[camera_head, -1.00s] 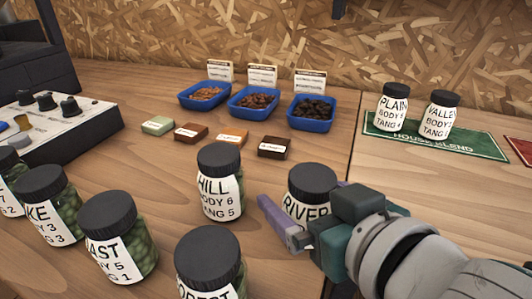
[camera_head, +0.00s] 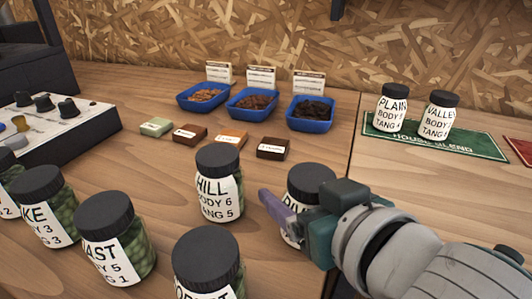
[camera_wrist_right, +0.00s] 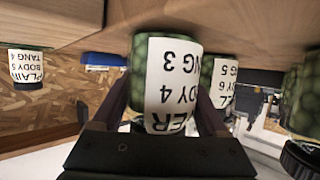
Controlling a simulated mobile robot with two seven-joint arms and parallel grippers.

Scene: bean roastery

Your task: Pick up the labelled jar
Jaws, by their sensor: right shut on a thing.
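The RIVER jar (camera_head: 310,178) has a black lid, a white label and green beans. It stands upright at the right of the near jars, partly hidden by my right gripper (camera_head: 290,215). In the right wrist view the RIVER jar (camera_wrist_right: 166,75) is upside down in the picture, reading BODY 4, TANG 3, between the two dark fingers of my right gripper (camera_wrist_right: 163,110). That gripper is shut on it. I cannot tell any gap between jar and table. My left gripper is not in view.
The HILL jar (camera_head: 219,185) stands close left of the RIVER jar. Several more jars, such as the FOREST jar (camera_head: 207,265), stand nearer and left. Blue trays (camera_head: 310,125) are behind. The PLAIN (camera_head: 392,108) and VALLEY (camera_head: 438,115) jars stand on a green mat (camera_head: 450,146).

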